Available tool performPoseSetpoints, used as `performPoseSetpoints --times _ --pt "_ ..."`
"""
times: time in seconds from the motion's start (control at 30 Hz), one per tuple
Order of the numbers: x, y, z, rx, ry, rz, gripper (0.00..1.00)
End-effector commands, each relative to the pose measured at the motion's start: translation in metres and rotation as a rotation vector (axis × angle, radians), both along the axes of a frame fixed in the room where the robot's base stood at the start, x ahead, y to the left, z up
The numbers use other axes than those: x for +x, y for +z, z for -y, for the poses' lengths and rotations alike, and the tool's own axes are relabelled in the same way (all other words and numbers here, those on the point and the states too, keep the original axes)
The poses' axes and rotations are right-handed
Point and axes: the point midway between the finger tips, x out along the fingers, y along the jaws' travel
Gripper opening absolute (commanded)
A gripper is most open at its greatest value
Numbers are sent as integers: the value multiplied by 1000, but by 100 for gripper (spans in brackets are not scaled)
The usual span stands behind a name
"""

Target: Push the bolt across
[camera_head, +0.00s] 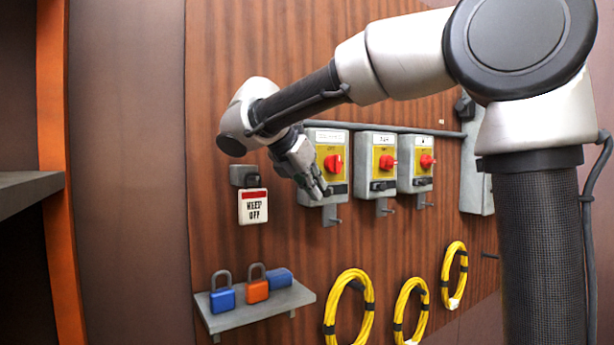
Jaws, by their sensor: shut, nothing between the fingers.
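Three grey switch boxes hang in a row on the wood wall. The left box (333,139) has a yellow plate, a red knob (333,163) and a dark bolt (340,189) below the knob. The middle box (374,141) and right box (414,149) have similar knobs and dark bolts, the middle bolt (382,186) and the right bolt (422,182). My gripper (322,193) is shut and empty, pointing down and right at the left box's lower left. Its fingertips are close to the left end of that box's bolt. I cannot tell whether they touch. My gripper hides the box's left part.
A "KEEP OFF" tag (253,207) hangs left of my gripper. A shelf (262,313) below holds a blue padlock (222,295), an orange padlock (257,288) and another blue item (279,277). Yellow cable coils (349,312) hang below the boxes. A rail runs behind the boxes.

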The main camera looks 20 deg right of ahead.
Motion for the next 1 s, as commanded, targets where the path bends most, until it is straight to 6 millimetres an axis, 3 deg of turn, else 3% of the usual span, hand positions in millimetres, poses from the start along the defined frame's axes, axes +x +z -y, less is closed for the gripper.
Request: performPoseSetpoints --times 0.43,0.73,1.0 --pt "2 -4 4 0 0 0 0" --pt "16 -4 47 1 -3 -1 0" --pt "18 -4 53 0 0 -2 0"
